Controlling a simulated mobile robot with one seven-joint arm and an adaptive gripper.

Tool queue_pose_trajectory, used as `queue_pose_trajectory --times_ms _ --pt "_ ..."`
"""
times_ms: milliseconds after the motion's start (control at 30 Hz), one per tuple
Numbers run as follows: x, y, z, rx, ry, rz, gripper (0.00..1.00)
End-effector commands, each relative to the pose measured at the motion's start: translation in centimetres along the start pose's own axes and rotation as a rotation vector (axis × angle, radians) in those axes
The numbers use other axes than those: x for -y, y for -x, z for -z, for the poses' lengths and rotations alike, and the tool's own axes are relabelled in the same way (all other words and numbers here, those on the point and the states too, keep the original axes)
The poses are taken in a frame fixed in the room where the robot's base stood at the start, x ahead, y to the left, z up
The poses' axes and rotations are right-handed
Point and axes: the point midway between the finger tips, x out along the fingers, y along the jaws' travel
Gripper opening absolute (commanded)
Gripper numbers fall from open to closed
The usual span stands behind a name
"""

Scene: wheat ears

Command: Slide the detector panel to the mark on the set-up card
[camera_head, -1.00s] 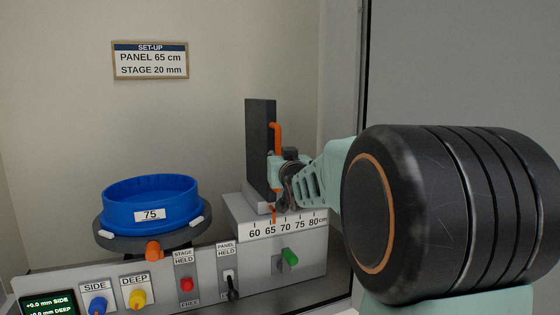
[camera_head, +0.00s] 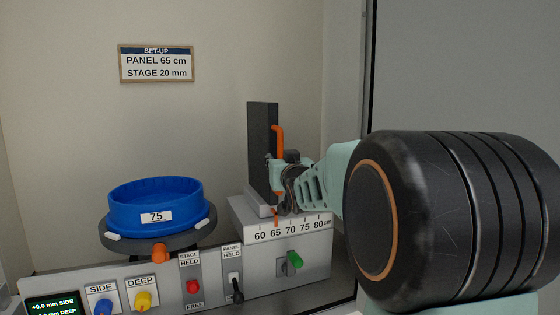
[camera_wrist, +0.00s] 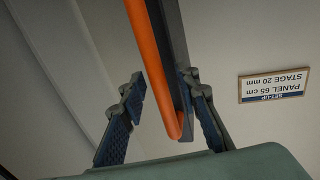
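The dark upright detector panel (camera_head: 262,145) stands on the grey scale block, with an orange handle (camera_head: 278,140) on its right side. An orange pointer (camera_head: 276,212) below the panel is at about the 65 mark of the scale (camera_head: 290,230). The set-up card (camera_head: 156,64) reads PANEL 65 cm, STAGE 20 mm. My gripper (camera_head: 276,170) is at the lower part of the handle. In the wrist view my gripper (camera_wrist: 163,85) is open, its fingers apart on either side of the handle (camera_wrist: 152,60), with gaps showing. The card (camera_wrist: 273,86) appears upside down there.
A blue bowl (camera_head: 155,196) labelled 75 sits on the round stage at left. The front console holds SIDE (camera_head: 101,306) and DEEP (camera_head: 143,300) knobs, a red STAGE switch (camera_head: 193,287), a black PANEL lever (camera_head: 236,290) tilted down and a green knob (camera_head: 295,258).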

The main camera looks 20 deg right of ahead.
Motion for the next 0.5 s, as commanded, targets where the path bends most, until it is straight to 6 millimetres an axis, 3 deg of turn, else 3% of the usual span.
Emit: queue_pose_trajectory --times_ms 267,500 --pt "0.0 0.7 0.1 -0.002 0.0 -0.001 0.29" --pt "0.0 4.1 0.1 -0.001 0.001 -0.001 0.29"
